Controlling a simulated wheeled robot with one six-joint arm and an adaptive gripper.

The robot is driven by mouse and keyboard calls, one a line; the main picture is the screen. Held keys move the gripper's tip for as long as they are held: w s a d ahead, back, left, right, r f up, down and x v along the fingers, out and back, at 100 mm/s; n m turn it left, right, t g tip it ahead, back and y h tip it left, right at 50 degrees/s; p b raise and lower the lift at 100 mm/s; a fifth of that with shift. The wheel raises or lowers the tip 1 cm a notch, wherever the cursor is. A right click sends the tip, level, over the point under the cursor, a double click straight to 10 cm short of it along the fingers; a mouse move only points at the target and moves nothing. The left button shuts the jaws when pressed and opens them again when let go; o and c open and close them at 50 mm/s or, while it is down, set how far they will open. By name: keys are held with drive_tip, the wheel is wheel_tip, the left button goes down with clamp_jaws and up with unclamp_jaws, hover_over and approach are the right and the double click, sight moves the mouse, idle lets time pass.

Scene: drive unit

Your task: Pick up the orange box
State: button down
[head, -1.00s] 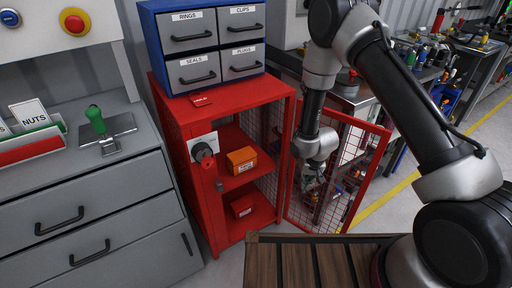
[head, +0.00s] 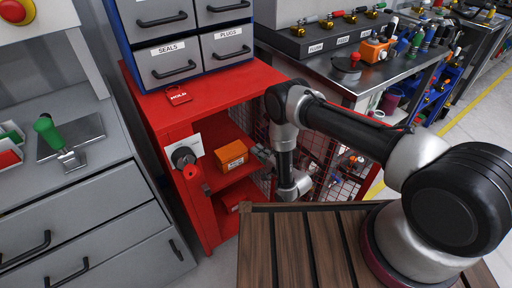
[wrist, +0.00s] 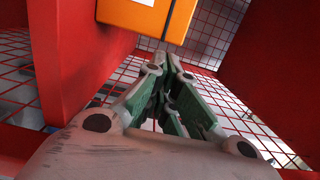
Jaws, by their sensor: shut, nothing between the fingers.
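The orange box (head: 231,155) with a white label sits on the upper shelf inside the open red cabinet (head: 195,107). In the wrist view the orange box (wrist: 150,14) shows at the top, cut off by the frame edge. My gripper (head: 262,154) is at the cabinet's open front, just right of the box in the head view. In the wrist view its green-sided fingers (wrist: 168,62) are closed together with nothing between them. Their tips point at the box's lower right part; whether they touch it I cannot tell.
The cabinet's mesh door (head: 345,165) stands open on the right, behind my arm. Red cabinet walls (wrist: 75,50) are close to my gripper in the wrist view. A blue drawer unit (head: 123,38) stands on top.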

drive_tip(key=x, duration=0.8)
